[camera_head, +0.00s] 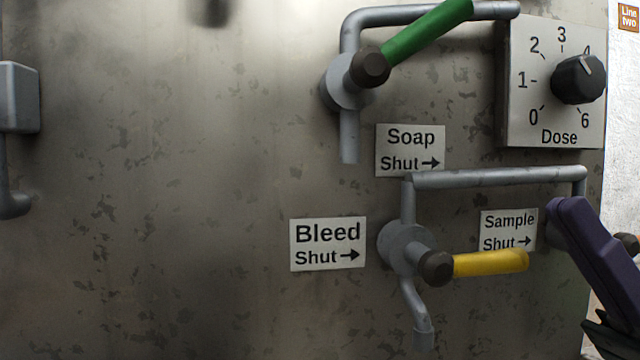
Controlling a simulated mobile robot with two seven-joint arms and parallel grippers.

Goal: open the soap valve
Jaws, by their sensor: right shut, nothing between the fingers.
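The soap valve (346,83) is on the metal panel at upper middle, above a label (410,150) reading "Soap" and "Shut" with an arrow to the right. Its green lever (427,33) runs from a dark brown hub up and to the right, at a slant to the arrow. The lever's upper end is cut by the top edge. My right gripper (562,210), purple with dark parts, comes in from the lower right. It is shut and empty, below and right of the green lever and apart from it. My left gripper is not in view.
The bleed valve (403,247) has a yellow lever (490,262) pointing right. The sample label (508,231) is beside my gripper, which partly covers the sample valve. The dose dial (578,79) is at upper right. A grey box (18,97) is at left; the panel between is clear.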

